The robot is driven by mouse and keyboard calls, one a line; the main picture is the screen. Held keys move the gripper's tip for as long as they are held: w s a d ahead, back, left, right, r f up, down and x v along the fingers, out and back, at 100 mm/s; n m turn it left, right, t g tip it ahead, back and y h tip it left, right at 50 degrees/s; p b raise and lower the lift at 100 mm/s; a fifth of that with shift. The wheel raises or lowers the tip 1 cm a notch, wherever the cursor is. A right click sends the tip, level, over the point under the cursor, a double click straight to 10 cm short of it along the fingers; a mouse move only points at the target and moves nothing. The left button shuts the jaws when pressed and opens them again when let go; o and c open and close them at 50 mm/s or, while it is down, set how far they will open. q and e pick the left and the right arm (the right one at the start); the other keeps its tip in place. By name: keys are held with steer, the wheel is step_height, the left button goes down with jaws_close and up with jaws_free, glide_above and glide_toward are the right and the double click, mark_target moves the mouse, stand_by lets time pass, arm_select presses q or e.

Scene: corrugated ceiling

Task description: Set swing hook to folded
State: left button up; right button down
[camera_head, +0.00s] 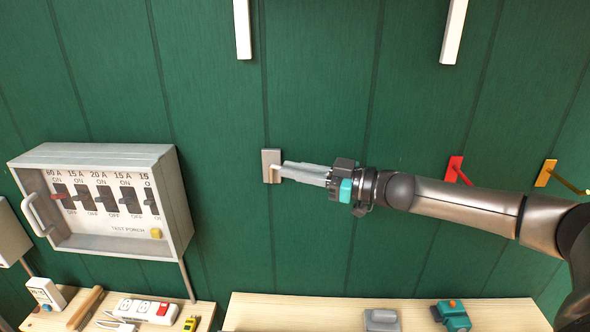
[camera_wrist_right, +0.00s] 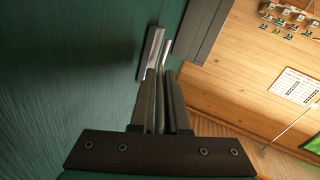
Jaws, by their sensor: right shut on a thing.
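The swing hook has a small grey metal plate (camera_head: 271,158) fixed to the green wall, with a thin arm at its lower right that is mostly hidden by my fingers. My right gripper (camera_head: 288,171) reaches in from the right and is shut on the hook's arm, close to the plate. In the right wrist view, the plate (camera_wrist_right: 150,52) lies against the wall. The hook's arm (camera_wrist_right: 166,52) stands out beside it and runs down between the two dark fingers of my right gripper (camera_wrist_right: 160,85). My left gripper is not in view.
A grey breaker box (camera_head: 175,195) juts from the wall at left. A red hook (camera_head: 455,169) and a yellow hook (camera_head: 546,174) are on the wall at right, beyond my arm. A wooden shelf (camera_head: 290,312) runs below with several items. The wall around the plate is clear.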

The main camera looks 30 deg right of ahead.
steer(key=shift+w+d+n+g+y, duration=0.2)
steer(key=shift+n+g+y, duration=0.1)
steer(key=shift+n+y, duration=0.1)
stand_by(0.3)
steer(key=c, duration=0.9)
jaws_free()
steer(key=shift+s, duration=0.1)
steer(key=shift+b+v, duration=0.9)
steer(key=shift+v, duration=2.85)
